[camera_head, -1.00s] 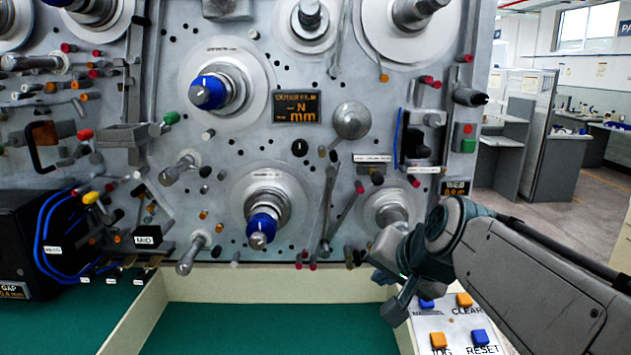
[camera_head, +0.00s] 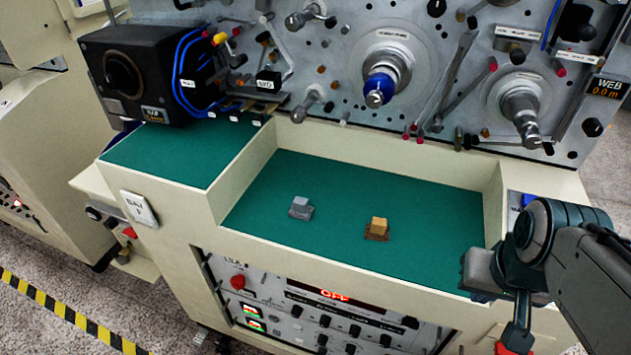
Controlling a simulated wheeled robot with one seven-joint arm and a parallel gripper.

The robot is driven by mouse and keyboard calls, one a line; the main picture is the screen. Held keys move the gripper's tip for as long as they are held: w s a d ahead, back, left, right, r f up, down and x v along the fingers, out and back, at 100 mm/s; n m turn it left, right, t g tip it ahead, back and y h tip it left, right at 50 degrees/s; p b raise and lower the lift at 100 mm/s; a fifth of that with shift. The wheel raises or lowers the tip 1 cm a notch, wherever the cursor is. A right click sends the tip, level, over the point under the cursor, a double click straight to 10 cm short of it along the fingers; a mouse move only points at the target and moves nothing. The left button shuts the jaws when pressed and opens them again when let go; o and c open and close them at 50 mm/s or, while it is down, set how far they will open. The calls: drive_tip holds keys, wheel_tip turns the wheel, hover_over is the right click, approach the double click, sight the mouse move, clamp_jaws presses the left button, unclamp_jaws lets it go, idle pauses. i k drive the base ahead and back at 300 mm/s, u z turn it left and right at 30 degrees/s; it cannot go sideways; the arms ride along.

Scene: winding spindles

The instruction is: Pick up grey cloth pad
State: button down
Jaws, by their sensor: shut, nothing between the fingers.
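The grey cloth pad (camera_head: 300,208) is a small grey block-shaped piece on the green surface of the recessed tray (camera_head: 345,180), left of its middle. It stands clear of the walls. My gripper (camera_head: 518,335) is at the lower right, outside the tray's right wall and well to the right of the pad. It is shut and empty, and partly hidden by my wrist and the picture's lower edge.
A tan block on a brown base (camera_head: 377,230) sits right of the grey pad. Cream walls border the tray. The spindle panel (camera_head: 440,60) rises behind it. A black box with blue cables (camera_head: 140,75) stands at the upper left. The tray surface is otherwise clear.

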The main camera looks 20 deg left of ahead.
sight(301, 210)
drive_tip(key=k, duration=0.7)
drive_tip(key=u, duration=0.9)
drive_tip(key=i, duration=0.5)
drive_tip(key=u, duration=0.05)
